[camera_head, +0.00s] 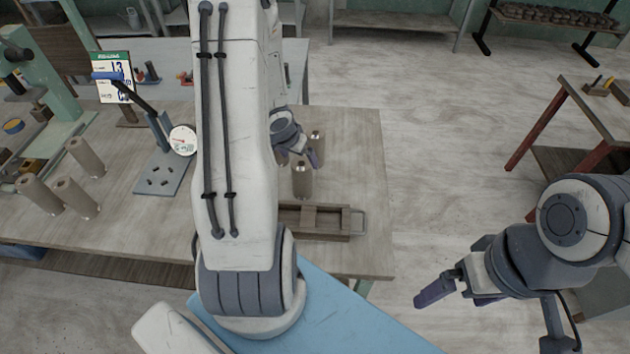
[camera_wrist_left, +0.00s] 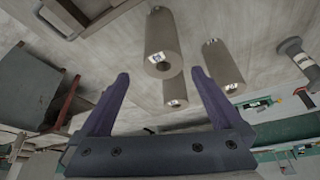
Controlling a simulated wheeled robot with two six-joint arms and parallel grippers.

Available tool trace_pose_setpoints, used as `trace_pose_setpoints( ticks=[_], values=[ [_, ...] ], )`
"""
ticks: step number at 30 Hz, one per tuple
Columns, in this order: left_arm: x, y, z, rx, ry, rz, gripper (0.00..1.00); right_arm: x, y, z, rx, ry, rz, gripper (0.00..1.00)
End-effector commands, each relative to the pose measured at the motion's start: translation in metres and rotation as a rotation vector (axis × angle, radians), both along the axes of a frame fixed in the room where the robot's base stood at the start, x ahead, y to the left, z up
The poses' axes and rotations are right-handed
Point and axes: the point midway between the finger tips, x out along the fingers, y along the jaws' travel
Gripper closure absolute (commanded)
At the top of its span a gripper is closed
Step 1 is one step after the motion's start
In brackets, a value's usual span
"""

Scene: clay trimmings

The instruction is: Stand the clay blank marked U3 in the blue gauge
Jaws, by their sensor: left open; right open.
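I cannot read U3 on any blank. My left gripper is open and empty, just above and behind the nearer blank. The blue-grey gauge (camera_head: 160,175) with a white dial stands left of my left arm. My right gripper (camera_head: 432,290) is open and empty, off the table's right side.
Three more blanks (camera_head: 75,197) stand at the table's left. A wooden tray (camera_head: 318,234) with a handle lies at the front right. A green-headed card (camera_head: 112,78) stands behind the gauge. My left arm hides the table's middle. Bare tabletop (camera_head: 355,160) lies right of the blanks.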

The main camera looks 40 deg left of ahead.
Motion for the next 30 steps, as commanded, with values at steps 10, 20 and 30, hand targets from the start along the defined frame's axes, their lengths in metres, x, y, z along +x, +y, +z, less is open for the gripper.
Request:
trace_pose_setpoints(
  ticks=[10,20,30],
  values=[
    [0.016,0.003,-0.043,-0.001,0.001,0.0,0.0,0.0,0.0,-0.028,0.0,0.0,0.0,0.0],
    [0.031,0.009,-0.085,-0.001,0.002,-0.003,0.0,0.0,0.0,-0.05,0.0,0.0,0.001,0.0],
    [0.033,0.009,-0.086,0.0,0.001,-0.002,0.27,0.0,0.0,-0.049,0.0,0.0,0.001,0.0]
  ],
)
